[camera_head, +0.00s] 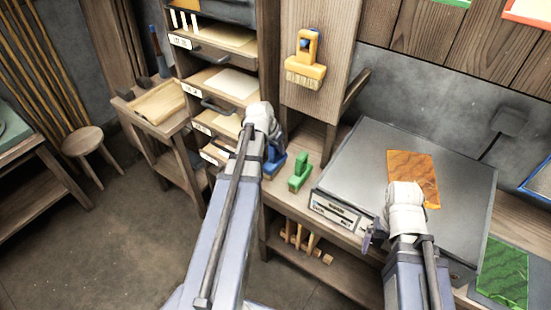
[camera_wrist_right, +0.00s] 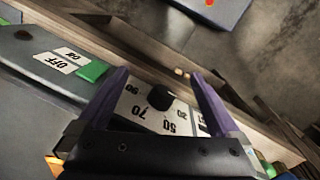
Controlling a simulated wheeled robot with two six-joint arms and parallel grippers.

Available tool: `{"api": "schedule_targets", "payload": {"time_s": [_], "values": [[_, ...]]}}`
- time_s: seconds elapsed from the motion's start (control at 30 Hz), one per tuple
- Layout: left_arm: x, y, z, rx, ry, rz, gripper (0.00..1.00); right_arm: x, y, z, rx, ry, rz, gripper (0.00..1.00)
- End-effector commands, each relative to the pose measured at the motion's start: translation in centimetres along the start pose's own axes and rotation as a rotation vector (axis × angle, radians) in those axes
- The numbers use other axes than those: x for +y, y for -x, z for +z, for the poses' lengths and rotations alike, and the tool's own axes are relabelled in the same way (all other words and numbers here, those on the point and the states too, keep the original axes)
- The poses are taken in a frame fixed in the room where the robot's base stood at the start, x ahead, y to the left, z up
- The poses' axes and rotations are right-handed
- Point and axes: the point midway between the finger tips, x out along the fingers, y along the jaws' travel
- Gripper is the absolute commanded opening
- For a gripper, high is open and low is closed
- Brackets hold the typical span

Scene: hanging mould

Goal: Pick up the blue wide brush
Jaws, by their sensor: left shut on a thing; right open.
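The blue wide brush (camera_head: 274,165) is at the left end of the workbench in the head view, beside a green brush (camera_head: 300,172). My left gripper (camera_head: 271,151) comes down over it from above and is shut on it; the wrist hides part of the brush and the fingers. I cannot tell if its base touches the bench. A yellow and orange brush (camera_head: 305,72) hangs on the wooden panel above. My right gripper (camera_head: 372,236) is open and empty near the front edge of the grey hot plate. Its two purple fingers show apart in the right wrist view (camera_wrist_right: 160,95).
The grey hot plate (camera_head: 348,160) carries an orange patterned sheet (camera_head: 415,178). Its dial panel (camera_wrist_right: 150,108) lies between my right fingers in the wrist view. Drawers (camera_head: 216,122) stand left of the bench. A shelf below holds wooden tools (camera_head: 308,244). A green sheet (camera_head: 502,273) lies at the right.

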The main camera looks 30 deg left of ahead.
Motion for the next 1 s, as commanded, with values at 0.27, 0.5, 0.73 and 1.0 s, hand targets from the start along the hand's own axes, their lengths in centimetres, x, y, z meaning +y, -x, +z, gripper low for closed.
{"api": "schedule_targets", "payload": {"time_s": [0.27, 0.5, 0.73, 1.0], "values": [[0.0, 0.8, -0.3, 0.000, 0.000, 0.000, 0.00, 0.1, 0.9, 0.1, 0.000, 0.000, 0.000, 1.00], [0.0, 3.3, -1.4, 0.000, 0.000, 0.000, 0.00, 0.3, 3.6, 0.2, 0.000, 0.000, 0.000, 1.00], [0.0, 6.7, -2.8, 0.000, 0.000, 0.000, 0.00, 0.7, 7.2, 0.4, 0.000, 0.000, 0.000, 1.00], [0.0, 9.2, -3.8, 0.000, 0.000, 0.000, 0.00, 0.9, 9.9, 0.6, 0.000, 0.001, 0.000, 1.00]]}}
